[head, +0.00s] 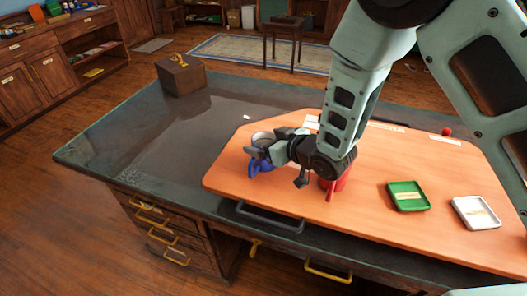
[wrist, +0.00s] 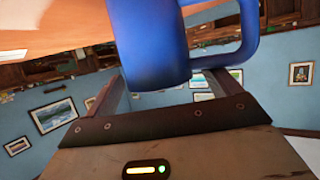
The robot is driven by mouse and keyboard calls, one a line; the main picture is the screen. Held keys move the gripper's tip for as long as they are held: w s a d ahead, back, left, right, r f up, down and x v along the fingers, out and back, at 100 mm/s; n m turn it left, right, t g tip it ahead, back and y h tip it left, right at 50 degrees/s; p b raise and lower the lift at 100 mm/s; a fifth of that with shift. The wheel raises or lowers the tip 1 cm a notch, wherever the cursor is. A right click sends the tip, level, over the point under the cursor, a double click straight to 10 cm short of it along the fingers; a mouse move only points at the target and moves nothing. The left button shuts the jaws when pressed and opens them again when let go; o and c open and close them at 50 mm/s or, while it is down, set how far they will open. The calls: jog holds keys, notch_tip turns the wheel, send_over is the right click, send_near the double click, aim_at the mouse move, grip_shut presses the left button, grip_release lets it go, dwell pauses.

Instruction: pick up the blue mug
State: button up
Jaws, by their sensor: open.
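The blue mug (head: 262,164) stands near the left end of the orange board on the desk, partly hidden by my gripper (head: 266,148). In the wrist view the blue mug (wrist: 155,45) fills the upper middle, with its handle at the right. My gripper (wrist: 168,78) is open there, its fingers apart on either side of the mug's lower part in the picture. Whether either finger touches the mug cannot be told.
The orange board (head: 380,240) lies on the dark desk (head: 150,140). A red mug (head: 341,184) is partly hidden behind my arm. A green tray (head: 407,196) and a white tray (head: 476,212) lie to the right. A brown box (head: 181,77) stands at the back left. The desk's left part is mostly clear.

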jog(key=shift+w+a+f, duration=0.15)
jog(key=shift+w+a, duration=0.1)
jog(key=shift+w, duration=0.05)
jog(key=shift+c, duration=0.2)
jog(key=c, duration=1.2)
